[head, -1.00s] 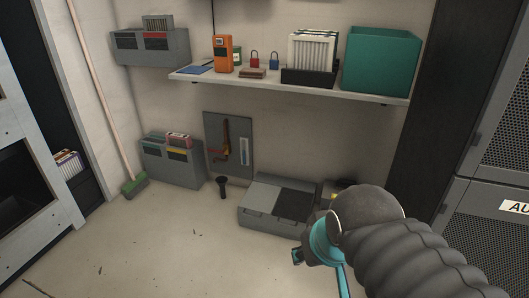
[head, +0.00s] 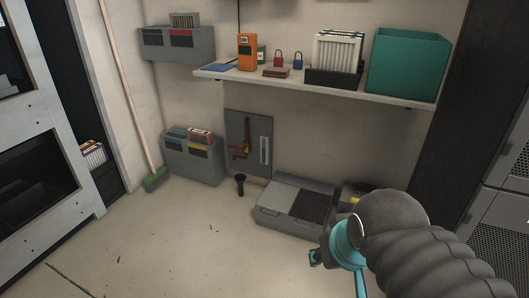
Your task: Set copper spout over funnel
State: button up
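A small copper spout (head: 236,150) sits on a grey wall panel (head: 263,126) low on the back wall, joined to a darker upright pipe. It looks roughly level, but its exact direction is too small to tell. A black funnel (head: 240,184) stands upright on the floor just below the panel, apart from the spout. My gripper (head: 337,264), with teal parts, is at the lower right, in front of the grey case and well away from spout and funnel. My dark arm hides much of it, so its opening is unclear.
A grey case (head: 295,208) lies on the floor right of the funnel. A file bin (head: 195,165) and a green broom (head: 155,179) stand to the left. A loaded shelf (head: 300,84) juts out above the panel. The floor in front is clear.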

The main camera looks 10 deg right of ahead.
aim_at(246, 154)
jog(key=u, duration=0.75)
jog(key=i, duration=0.75)
jog(key=u, duration=0.7)
jog(key=i, duration=0.65)
jog(key=z, duration=1)
jog(key=i, duration=1.1)
jog(key=z, duration=0.3)
